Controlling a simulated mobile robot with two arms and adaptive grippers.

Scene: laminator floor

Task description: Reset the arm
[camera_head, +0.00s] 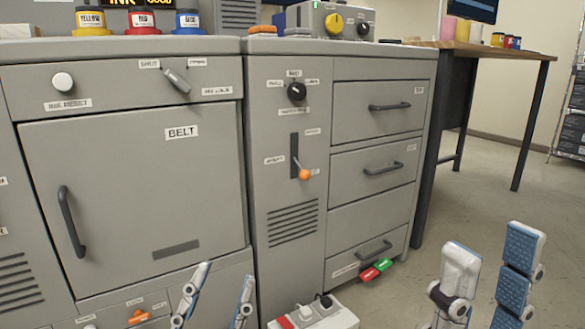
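My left gripper (227,272) is at the bottom of the head view, left of centre. Its two fingers stand apart, pointing up, with nothing seen between them. It appears in front of the lower part of the grey BELT cabinet. My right gripper (492,247) is at the bottom right. Its blue-and-white fingers are spread wide over the floor, with nothing seen between them. Both arms behind the grippers are mostly out of view. A lever with an orange knob (304,174) sits at the lower end of a dark vertical slot in the middle panel.
The BELT door (130,200) is shut. A black dial (297,91) is above the lever. Several drawers (372,112) are to its right. A white power strip (335,318) lies low between the grippers. A dark-legged table (478,49) stands right. The floor (470,190) there is clear.

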